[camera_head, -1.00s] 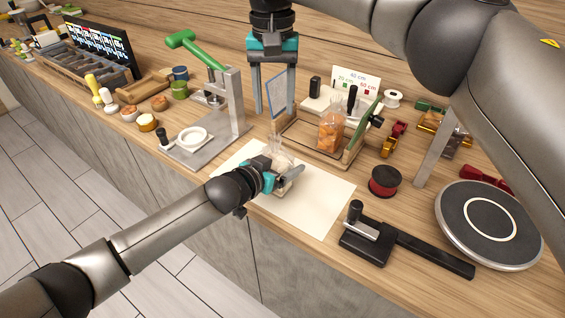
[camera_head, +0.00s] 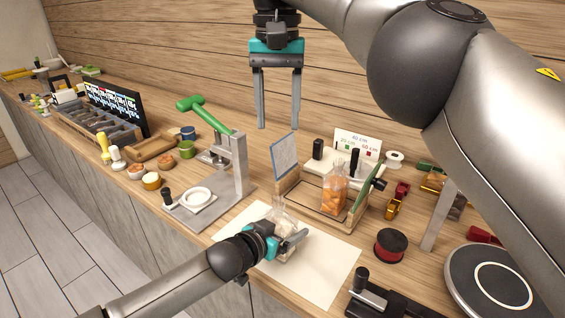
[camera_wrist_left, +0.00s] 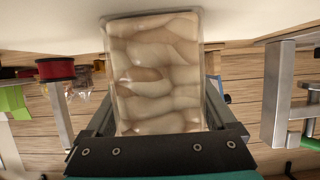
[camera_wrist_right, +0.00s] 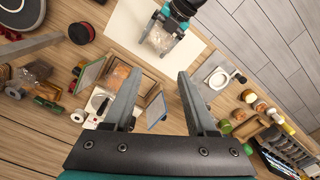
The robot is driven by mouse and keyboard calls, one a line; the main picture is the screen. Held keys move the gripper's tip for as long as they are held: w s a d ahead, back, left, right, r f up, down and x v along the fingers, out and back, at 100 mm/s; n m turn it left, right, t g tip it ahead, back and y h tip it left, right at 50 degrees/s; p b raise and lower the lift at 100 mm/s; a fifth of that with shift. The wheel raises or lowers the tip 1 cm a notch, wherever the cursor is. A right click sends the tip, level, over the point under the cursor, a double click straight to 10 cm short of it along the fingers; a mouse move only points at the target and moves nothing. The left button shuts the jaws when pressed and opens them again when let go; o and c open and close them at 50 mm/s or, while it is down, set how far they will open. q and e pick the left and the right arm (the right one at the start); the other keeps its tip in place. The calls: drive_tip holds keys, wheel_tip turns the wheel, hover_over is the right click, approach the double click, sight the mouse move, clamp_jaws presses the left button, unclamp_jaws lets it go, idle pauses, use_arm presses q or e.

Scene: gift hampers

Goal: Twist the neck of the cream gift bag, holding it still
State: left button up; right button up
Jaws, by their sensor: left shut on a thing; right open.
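The cream gift bag (camera_head: 284,226) is a clear bag of pale pieces on the white paper sheet (camera_head: 318,268). My left gripper (camera_head: 283,246) is shut on its lower body from the front left. The left wrist view shows the bag (camera_wrist_left: 157,75) filling the space between the fingers. The bag also shows in the right wrist view (camera_wrist_right: 158,40). Its neck is small and partly blurred in the head view. My right gripper (camera_head: 279,98) is open and empty, pointing down, high above the counter behind the bag. Its fingers are wide apart in the right wrist view (camera_wrist_right: 158,100).
Behind the bag is a wooden tray (camera_head: 322,217) with an orange-filled bag (camera_head: 334,190). A metal press with a green handle (camera_head: 204,113) stands left. A red spool (camera_head: 390,245) and a black sealer (camera_head: 375,300) lie right. The air above the bag is free.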

drive_tip(key=shift+f, duration=0.1)
drive_tip(key=m+t, duration=0.3)
drive_tip(key=m, duration=2.8)
hover_over(278, 204)
drive_tip(key=s, duration=0.1)
drive_tip(key=shift+y, duration=0.4)
drive_tip(key=f, duration=1.3)
drive_tip(key=shift+d+f, duration=0.3)
drive_tip(key=shift+f, duration=0.1)
drive_tip(key=m, duration=0.3)
drive_tip(key=m+h, duration=0.1)
drive_tip(key=shift+s+a+f+m, duration=0.15)
drive_tip(key=shift+a+f+m, duration=0.15)
drive_tip(key=shift+f, duration=0.45)
drive_tip(key=shift+x, duration=1.9)
drive_tip(key=shift+c, duration=0.3)
